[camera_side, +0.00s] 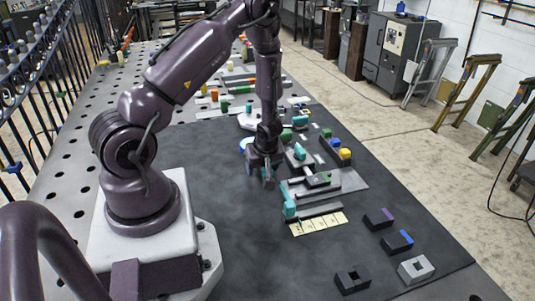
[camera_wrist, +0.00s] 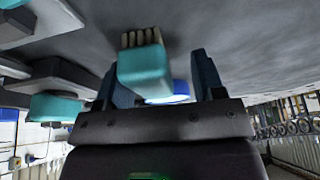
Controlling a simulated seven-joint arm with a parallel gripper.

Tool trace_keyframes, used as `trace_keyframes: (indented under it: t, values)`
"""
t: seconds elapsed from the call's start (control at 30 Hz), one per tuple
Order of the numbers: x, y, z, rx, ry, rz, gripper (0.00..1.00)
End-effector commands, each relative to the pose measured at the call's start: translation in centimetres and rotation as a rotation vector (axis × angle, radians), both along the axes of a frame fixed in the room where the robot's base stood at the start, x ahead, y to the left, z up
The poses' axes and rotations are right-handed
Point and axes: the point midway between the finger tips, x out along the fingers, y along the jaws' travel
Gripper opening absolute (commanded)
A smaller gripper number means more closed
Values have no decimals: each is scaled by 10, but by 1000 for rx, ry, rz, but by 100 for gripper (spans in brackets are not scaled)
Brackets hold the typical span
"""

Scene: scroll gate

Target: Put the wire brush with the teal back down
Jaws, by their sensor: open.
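The wire brush (camera_wrist: 142,66) shows in the wrist view as a teal block with pale bristles pointing away from my gripper, toward the dark mat. My gripper (camera_wrist: 160,80) has its two dark blue fingers apart. The brush lies between them in the picture, close to the left finger, with a gap on the right. I cannot tell whether that finger touches it. In the side view my gripper (camera_side: 265,182) hangs low over the mat, left of the grey gate fixture. The brush cannot be clearly made out there, and whether its bristles touch the mat is unclear.
The grey fixture (camera_side: 318,188) with teal blocks (camera_side: 289,205) stands close on my gripper's right. A cream marked strip (camera_side: 318,224) lies before it. Several small blocks lie at the front right. The dark mat (camera_side: 225,235) is clear at the front left.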

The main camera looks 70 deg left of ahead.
Motion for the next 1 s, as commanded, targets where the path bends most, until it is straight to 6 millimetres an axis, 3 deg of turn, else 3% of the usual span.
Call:
trace_keyframes:
  t: [0.5, 0.77, 0.87, 1.0]
  values:
    - [5, -37, 89, -2, -16, -3, 61]
    - [8, -47, 113, 1, -24, -14, 61]
    - [24, -51, 131, 21, -97, -83, 61]
    - [71, -78, 190, 60, -332, -346, 61]
